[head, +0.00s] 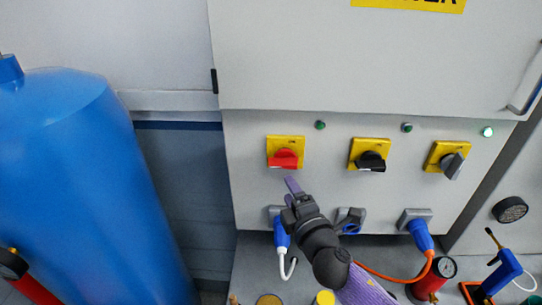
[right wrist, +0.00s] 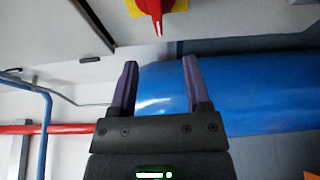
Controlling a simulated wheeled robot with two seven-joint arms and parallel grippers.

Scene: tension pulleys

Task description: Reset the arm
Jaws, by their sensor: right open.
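My right gripper (head: 291,188) is just below the red rotary switch (head: 284,159) on the grey cabinet, in front of the panel. It is open with nothing between its purple fingers. In the right wrist view the open gripper (right wrist: 160,66) points towards the blue tank (right wrist: 240,90), and the red switch (right wrist: 152,5) shows at the top edge, partly cut off. A gap shows between the fingertips and the switch there. My left gripper is not in view.
A black switch (head: 371,161) and a dark grey, tilted switch (head: 452,165) sit right of the red one. The rightmost indicator light (head: 487,132) glows. Blue plugs (head: 420,235) and an orange cable (head: 395,278) are below. A large blue tank (head: 85,190) stands left.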

